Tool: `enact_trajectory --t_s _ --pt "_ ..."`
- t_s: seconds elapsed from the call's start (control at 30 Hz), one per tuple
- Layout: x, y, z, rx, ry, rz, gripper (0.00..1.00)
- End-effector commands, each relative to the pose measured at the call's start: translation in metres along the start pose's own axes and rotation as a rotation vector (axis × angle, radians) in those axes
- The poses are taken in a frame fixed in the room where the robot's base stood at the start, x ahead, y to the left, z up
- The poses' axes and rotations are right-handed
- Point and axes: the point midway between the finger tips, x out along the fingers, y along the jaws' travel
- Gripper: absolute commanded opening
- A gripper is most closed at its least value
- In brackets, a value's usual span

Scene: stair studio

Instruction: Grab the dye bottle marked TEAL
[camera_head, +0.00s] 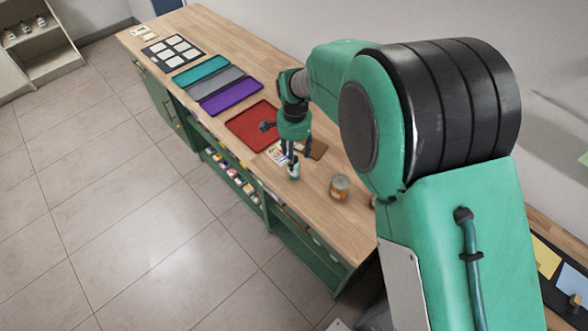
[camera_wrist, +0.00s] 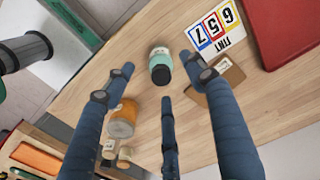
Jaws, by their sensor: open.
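In the wrist view, my gripper (camera_wrist: 158,84) is open and empty, with the bottle in the gap between and just beyond the fingertips. I cannot tell whether any finger touches it.
An amber jar (camera_wrist: 122,118) stands beside the bottle, left in the wrist view. A number card (camera_wrist: 216,28) and brown board (camera_wrist: 216,82) lie on its other side. Red (camera_head: 251,124), purple (camera_head: 231,96), grey and teal (camera_head: 200,72) trays lie farther along the counter.

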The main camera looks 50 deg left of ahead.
Motion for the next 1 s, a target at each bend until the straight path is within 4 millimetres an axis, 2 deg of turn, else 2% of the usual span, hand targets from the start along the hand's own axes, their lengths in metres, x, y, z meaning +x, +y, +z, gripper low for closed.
enact_trajectory --t_s 0.2,0.67,1.0 --pt "0.017 0.0 0.0 0.0 0.0 0.0 0.56" --pt "0.022 0.0 0.0 0.0 0.0 0.0 0.56" --pt "0.058 -0.001 -0.001 0.0 0.0 0.0 0.56"
